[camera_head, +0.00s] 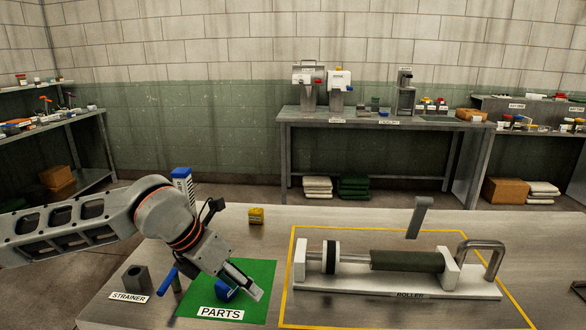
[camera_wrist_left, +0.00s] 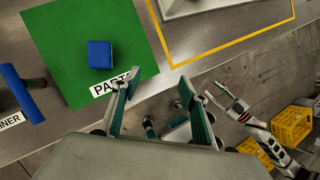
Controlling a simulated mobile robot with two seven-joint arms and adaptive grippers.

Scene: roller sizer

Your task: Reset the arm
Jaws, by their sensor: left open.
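My left gripper (camera_head: 245,282) is over the green PARTS mat (camera_head: 258,277), fingers pointing down to the right. In the left wrist view its fingers (camera_wrist_left: 158,93) are apart with nothing between them. A blue block (camera_head: 225,291) lies on the mat, partly hidden by the gripper in the head view; the wrist view shows it (camera_wrist_left: 100,55) clear of the fingers. The roller sizer (camera_head: 405,261), with a dark green roller on a white base, stands inside a yellow outline on the right. My right gripper cannot be made out in the head view.
A grey block (camera_head: 136,279) stands by the STRAINER label. A blue-handled tool (camera_head: 168,282) is beside the mat. Yellow crates (camera_wrist_left: 292,126) lie beyond the table edge. Bare table lies around the yellow box.

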